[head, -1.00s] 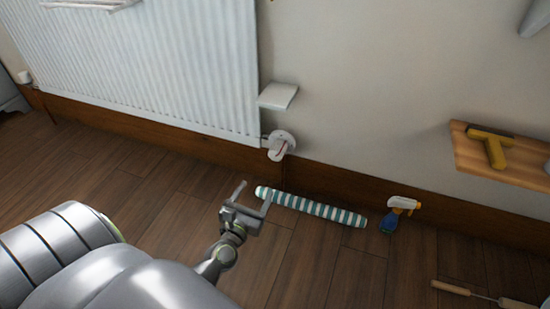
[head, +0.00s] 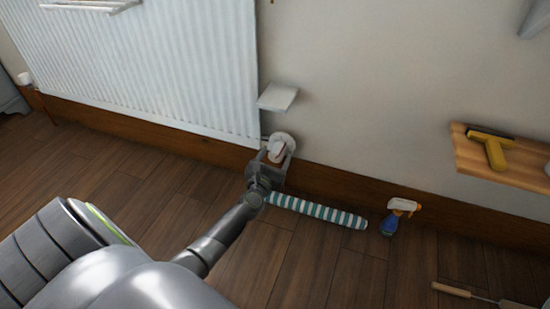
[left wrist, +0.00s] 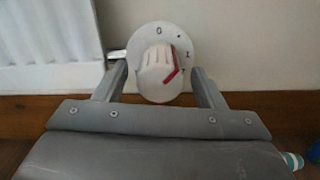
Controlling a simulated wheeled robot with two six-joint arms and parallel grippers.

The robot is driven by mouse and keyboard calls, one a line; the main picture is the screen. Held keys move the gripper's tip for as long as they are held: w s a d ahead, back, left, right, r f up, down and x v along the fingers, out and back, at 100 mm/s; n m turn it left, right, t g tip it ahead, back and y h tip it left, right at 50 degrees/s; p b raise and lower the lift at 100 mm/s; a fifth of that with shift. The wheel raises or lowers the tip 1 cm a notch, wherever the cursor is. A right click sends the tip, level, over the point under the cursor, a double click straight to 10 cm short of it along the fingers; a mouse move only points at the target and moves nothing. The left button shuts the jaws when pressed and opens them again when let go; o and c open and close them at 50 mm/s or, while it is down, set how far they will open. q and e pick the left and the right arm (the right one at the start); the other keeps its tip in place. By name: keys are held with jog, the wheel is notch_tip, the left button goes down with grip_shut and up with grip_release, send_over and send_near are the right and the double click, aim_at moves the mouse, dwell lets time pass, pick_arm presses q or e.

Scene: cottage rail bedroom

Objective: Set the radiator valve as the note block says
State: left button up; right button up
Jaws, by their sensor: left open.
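The radiator valve (head: 286,139) is a white round dial at the radiator's lower right corner. In the left wrist view the valve's ribbed white knob (left wrist: 156,72) stands in front of a dial plate (left wrist: 187,45) marked 0, a dot and further marks; a red line shows on the knob's right side. My left gripper (head: 277,156) is open, its fingers on either side of the knob with gaps visible; I cannot tell whether either touches. A white pad (head: 278,96), perhaps the note block, is on the wall above the valve; no writing is readable. My right gripper is not in view.
The white radiator (head: 150,70) is at left. A teal-and-white striped roll (head: 320,210) lies on the floor by the skirting, beside a spray bottle (head: 398,216). A wooden shelf (head: 520,160) at right holds a yellow-handled tool (head: 492,147). Another wooden-handled tool (head: 452,290) lies lower right.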

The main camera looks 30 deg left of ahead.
pick_arm(q)
jog(key=shift+w, duration=0.15)
jog(key=c, duration=1)
